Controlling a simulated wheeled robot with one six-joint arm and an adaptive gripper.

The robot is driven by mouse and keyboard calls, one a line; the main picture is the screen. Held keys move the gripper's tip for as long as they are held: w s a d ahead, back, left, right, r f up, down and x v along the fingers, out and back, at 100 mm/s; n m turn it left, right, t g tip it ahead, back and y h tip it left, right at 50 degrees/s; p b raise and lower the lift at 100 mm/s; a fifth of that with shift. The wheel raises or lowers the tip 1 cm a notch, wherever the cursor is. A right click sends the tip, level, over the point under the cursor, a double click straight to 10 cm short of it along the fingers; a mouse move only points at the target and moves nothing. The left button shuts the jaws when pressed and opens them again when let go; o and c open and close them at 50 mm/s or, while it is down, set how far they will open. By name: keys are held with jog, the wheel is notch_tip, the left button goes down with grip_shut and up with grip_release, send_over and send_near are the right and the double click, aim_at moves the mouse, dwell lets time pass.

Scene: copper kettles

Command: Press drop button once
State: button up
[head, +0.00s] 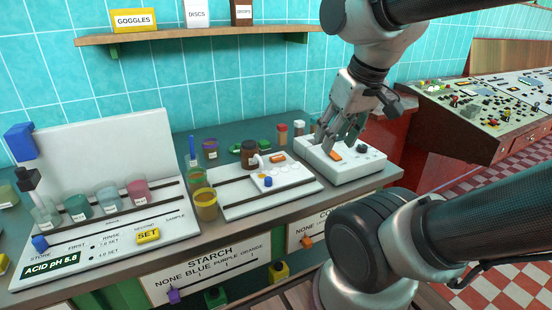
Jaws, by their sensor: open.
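No label reading "drop" on a button is legible. An orange button (335,155) sits on the front left of a white device (350,168) on the bench's right part. A smaller orange piece (277,158) lies on a white board (235,201) left of it, by a brown bottle (249,152); either could be the drop button. My gripper (337,138) is open, pointing down over the white device, just above the orange button in the picture. Its fingers hide part of the device top. I cannot tell whether a fingertip touches the button.
A dark round knob (362,148) stands on the device right of my gripper. A red-capped jar (282,134) and a white-capped jar (299,130) stand behind. A spot tray (283,176) lies on the white board. A wooden shelf (200,37) hangs above the bench.

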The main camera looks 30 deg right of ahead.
jog(key=shift+c, duration=0.4)
grip_shut()
dwell(0.9)
